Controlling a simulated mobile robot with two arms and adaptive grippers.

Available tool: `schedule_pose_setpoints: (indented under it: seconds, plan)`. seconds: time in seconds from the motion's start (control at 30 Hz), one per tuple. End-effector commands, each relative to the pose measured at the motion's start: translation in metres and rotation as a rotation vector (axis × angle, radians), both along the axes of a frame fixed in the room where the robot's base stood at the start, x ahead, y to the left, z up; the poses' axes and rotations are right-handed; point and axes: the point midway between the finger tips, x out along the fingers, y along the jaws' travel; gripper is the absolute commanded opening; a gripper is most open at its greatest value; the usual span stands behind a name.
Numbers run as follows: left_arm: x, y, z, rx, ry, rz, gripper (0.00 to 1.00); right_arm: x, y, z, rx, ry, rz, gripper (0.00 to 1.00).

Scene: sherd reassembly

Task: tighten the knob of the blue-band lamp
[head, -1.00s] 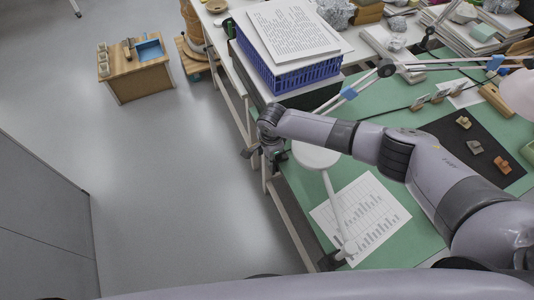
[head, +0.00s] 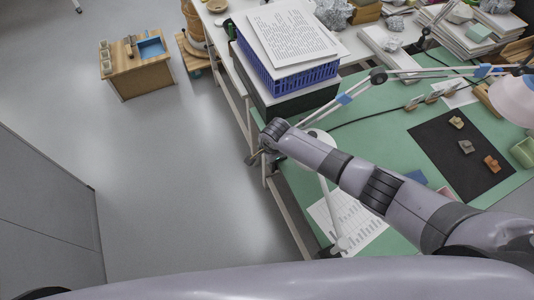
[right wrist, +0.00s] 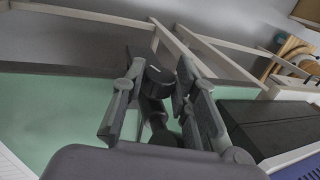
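The blue-band lamp (head: 425,73) is a thin jointed arm with blue bands, running over the green table to a pale pinkish shade (head: 514,98) at the right edge. Its lower end runs behind my right arm toward the table's left edge. My right gripper (head: 270,152) is at that edge, small and partly hidden by its wrist. In the right wrist view, my right gripper (right wrist: 158,108) is open, with a dark round knob-like part (right wrist: 157,82) between its fingers. I cannot tell whether the fingers touch it. My left gripper is not in view.
A second lamp (head: 326,183) with a white stem stands close to my right forearm, over a printed sheet (head: 360,218). A blue crate (head: 286,75) with papers sits behind my gripper. A black mat (head: 440,137) holds sherds. The floor at left is mostly clear.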

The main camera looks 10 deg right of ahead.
Motion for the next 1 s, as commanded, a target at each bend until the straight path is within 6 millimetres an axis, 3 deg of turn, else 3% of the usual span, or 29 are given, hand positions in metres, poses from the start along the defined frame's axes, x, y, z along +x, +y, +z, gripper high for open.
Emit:
schedule_pose_setpoints:
  seconds: [0.3,0.67,0.83,1.0]
  plan:
    - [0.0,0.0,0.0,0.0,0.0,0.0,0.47,0.003,0.002,0.003,0.007,-0.007,0.001,0.47]
    - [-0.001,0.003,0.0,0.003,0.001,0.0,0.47,0.0,0.0,0.003,0.002,-0.002,0.0,0.47]
    - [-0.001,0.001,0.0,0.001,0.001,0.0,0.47,-0.004,-0.001,0.016,0.003,-0.001,0.002,0.47]
    - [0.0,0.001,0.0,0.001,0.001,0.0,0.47,-0.011,-0.003,0.042,0.004,-0.003,0.001,0.47]
